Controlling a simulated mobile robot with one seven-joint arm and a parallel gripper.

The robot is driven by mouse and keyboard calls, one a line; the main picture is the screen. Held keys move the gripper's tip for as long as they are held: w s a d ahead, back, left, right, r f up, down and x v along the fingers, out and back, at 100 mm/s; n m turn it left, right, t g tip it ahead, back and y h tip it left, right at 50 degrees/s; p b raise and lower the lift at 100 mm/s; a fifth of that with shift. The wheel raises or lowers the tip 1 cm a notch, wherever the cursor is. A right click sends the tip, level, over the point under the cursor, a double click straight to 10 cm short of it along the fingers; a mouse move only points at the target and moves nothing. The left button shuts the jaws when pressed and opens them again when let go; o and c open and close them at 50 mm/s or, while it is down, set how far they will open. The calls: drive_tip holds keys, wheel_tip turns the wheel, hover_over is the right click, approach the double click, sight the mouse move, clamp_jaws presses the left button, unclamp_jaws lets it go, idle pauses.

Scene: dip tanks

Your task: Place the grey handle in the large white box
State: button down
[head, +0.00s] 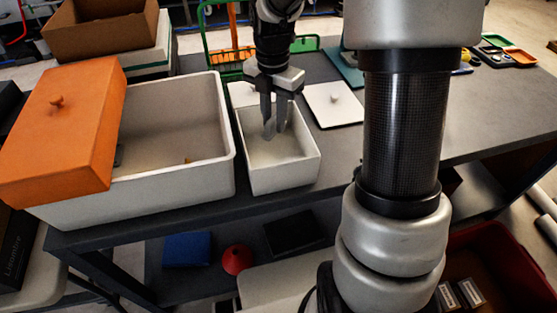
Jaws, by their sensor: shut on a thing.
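The large white box (190,184) stands on the left part of the dark bench. An orange lid (66,128) with a small knob lies tilted across its left side, leaving the right part open. A small orange item and something grey show inside it. My gripper (275,122) points down into the small white box (285,183), just right of the large one. It is shut on a slim grey piece, apparently the grey handle (269,130), which hangs low in the small box. Whether it touches the floor of that box, I cannot tell.
A white lid (333,104) with a knob lies right of the small box. A green wire basket (222,42) stands behind. My own arm hides part of the bench's middle. The bench is clear toward the right, with small coloured trays (519,57) at the far end.

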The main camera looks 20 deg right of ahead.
sight(275, 158)
drive_tip(key=shift+f+n, duration=0.3)
drive_tip(key=shift+f, duration=0.15)
wheel_tip(275, 158, down, 10)
drive_tip(key=shift+r+b, duration=0.25)
drive_tip(key=shift+b, duration=0.5)
drive_tip(key=shift+f, duration=0.2)
drive_tip(key=c, duration=1.5)
unclamp_jaws()
drive_tip(key=shift+c, duration=0.2)
drive_tip(key=shift+r, duration=0.1)
